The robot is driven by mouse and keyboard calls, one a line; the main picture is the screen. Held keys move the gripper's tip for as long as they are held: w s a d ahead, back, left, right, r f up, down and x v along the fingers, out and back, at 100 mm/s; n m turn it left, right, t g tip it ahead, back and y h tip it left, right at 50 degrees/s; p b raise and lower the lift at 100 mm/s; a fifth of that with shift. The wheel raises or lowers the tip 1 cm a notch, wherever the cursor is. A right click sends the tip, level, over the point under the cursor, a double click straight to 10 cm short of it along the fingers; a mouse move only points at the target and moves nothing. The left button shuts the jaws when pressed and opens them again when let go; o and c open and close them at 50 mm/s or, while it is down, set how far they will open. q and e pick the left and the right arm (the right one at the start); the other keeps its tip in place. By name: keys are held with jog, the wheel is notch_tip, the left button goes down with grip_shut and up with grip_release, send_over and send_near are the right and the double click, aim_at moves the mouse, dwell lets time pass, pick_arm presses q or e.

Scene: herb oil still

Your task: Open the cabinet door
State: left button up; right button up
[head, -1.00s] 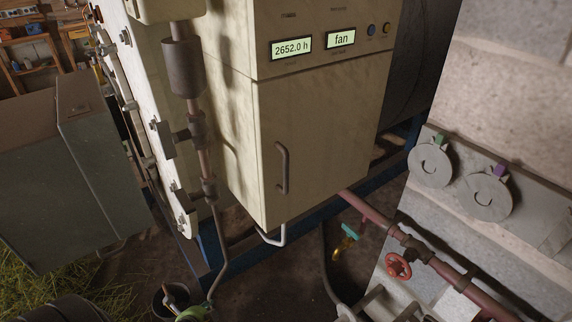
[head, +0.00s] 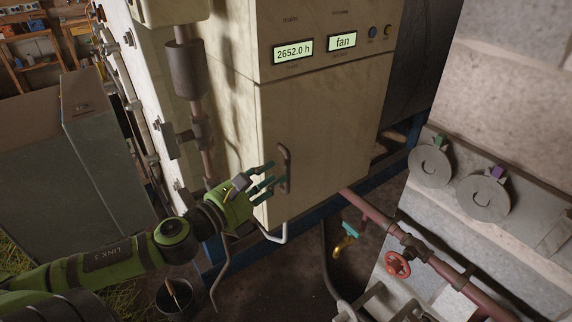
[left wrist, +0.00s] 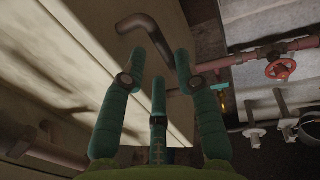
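The cabinet door (head: 325,125) is a cream panel below the displays, and it is shut. Its dark bar handle (head: 284,165) stands upright on the door's left part. My left gripper (head: 268,178), green with teal fingers, is just left of the handle, with its fingertips close to it. In the left wrist view the fingers (left wrist: 160,65) are spread apart with nothing between them. The handle (left wrist: 148,30) shows there just beyond the fingertips. I cannot tell whether a fingertip touches it. My right gripper is not in view.
A vertical pipe (head: 187,75) runs left of the cabinet. A red pipe (head: 440,268) with a red valve wheel (head: 397,265) runs low on the right. A grey-green box (head: 95,150) stands at the left, and a dark bucket (head: 175,298) below.

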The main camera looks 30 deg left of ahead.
aim_at(287, 191)
pick_arm(q)
jog(key=w, duration=0.2)
jog(key=w+p, duration=0.1)
jog(key=shift+w+d+r, duration=0.15)
jog(key=shift+w+d, duration=0.15)
jog(key=shift+w, duration=0.05)
jog(key=shift+w+d+p, duration=0.2)
jog(key=shift+w+p, duration=0.1)
jog(key=shift+w, duration=0.55)
grip_shut()
